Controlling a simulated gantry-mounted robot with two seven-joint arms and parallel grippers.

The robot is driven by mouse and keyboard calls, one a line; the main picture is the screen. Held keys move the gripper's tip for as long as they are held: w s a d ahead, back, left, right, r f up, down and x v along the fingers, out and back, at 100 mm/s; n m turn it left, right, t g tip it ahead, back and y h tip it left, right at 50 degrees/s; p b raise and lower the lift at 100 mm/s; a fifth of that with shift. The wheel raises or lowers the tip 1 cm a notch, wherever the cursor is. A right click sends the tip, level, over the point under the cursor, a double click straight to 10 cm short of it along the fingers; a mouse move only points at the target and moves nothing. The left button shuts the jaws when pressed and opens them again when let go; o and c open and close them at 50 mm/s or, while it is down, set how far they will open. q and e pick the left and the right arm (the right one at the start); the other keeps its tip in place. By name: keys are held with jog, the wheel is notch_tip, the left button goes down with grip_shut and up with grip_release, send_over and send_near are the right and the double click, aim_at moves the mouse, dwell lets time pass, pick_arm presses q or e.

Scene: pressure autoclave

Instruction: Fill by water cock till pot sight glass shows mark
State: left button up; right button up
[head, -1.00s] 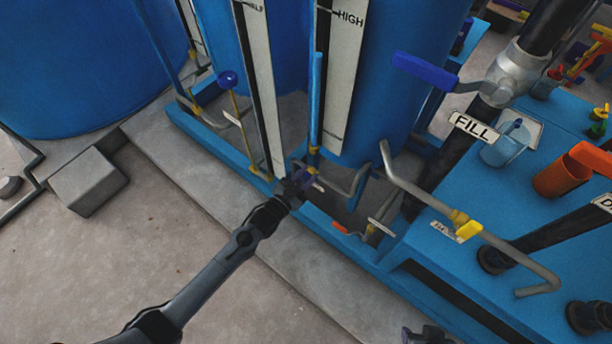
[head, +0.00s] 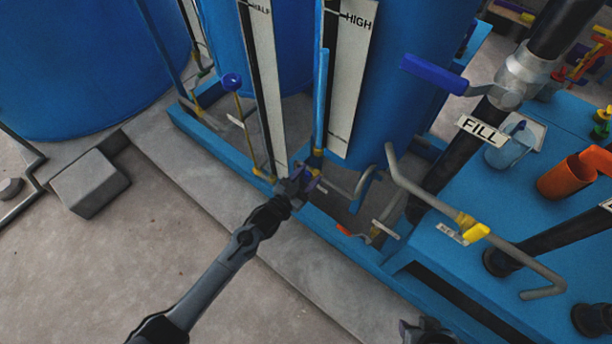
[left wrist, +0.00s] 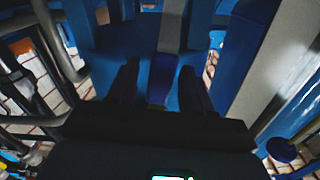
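The sight glass (head: 320,100) is an upright tube with a bright blue column beside a white board (head: 352,85) marked HIGH. The top of the column stands below the HIGH line. My left gripper (head: 305,180) is at the foot of this tube, at a small purple-blue cock handle. In the left wrist view its fingers (left wrist: 160,85) stand apart on either side of the purple-blue handle (left wrist: 162,78); I see a gap on the left side. A dark part of my right arm (head: 425,332) shows at the bottom edge; its fingers are unclear.
A large blue-handled lever (head: 433,74) sits on the pipe above the FILL label (head: 482,129). An orange cup (head: 563,180) stands on the blue deck. The concrete floor at left is mostly clear.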

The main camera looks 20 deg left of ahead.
dwell(0.3)
pick_arm(q)
jog(key=shift+s+a+r, duration=0.1)
jog(key=shift+s+a, duration=0.05)
jog(key=shift+s, duration=0.15)
jog(key=p+v, duration=0.4)
jog(key=v, duration=0.6)
dwell(0.9)
dwell(0.8)
dwell(3.9)
